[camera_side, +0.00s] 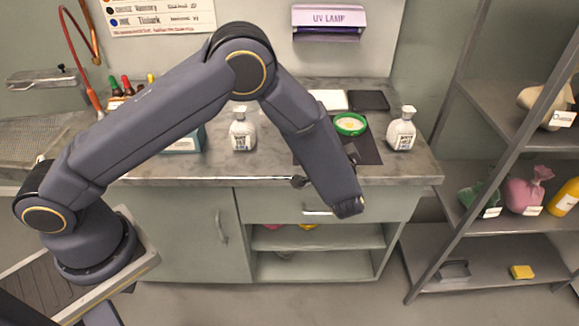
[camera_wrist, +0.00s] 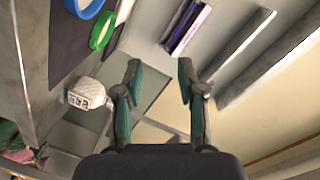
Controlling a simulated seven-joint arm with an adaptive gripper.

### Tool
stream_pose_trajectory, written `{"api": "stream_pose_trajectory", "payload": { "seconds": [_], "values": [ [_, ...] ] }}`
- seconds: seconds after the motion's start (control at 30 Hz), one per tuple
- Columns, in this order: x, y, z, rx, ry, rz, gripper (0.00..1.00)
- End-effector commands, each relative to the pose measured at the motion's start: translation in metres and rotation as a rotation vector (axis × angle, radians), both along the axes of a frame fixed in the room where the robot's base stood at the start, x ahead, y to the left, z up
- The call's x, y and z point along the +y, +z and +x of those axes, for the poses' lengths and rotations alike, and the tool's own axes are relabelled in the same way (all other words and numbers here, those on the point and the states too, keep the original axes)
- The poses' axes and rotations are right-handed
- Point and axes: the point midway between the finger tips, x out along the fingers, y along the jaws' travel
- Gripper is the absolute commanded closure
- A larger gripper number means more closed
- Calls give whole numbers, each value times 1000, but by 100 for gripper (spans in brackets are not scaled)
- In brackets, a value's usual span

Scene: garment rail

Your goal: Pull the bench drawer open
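The bench drawer (camera_side: 268,206) is a pale grey-green front under the bench top in the side view. It looks flush with the bench. Its pale bar handle (camera_side: 317,212) shows just left of the end of my arm, which covers the right part of the front. In the wrist view my gripper (camera_wrist: 160,70) is open, with nothing between its dark green fingers. It faces the wall and UV lamp, away from the drawer handle. In the side view the fingers are mostly hidden behind my arm. I cannot make out the drawer in the wrist view.
White bottles (camera_side: 242,132) (camera_side: 402,132) and a green-rimmed dish (camera_side: 350,124) stand on the bench top (camera_side: 225,170). A cupboard door (camera_side: 185,222) is left of the drawer, open shelves (camera_side: 310,264) below. A shelving rack (camera_side: 500,240) stands at right. The floor in front is clear.

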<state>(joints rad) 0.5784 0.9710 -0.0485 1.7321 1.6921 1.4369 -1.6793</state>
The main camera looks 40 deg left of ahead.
Motion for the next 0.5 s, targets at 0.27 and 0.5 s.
{"api": "stream_pose_trajectory", "payload": {
  "seconds": [0.27, 0.5],
  "values": [
    [-85, -198, -63, 207, -376, 240, 61],
    [-80, -268, -118, 328, -467, 346, 61]
  ]
}}
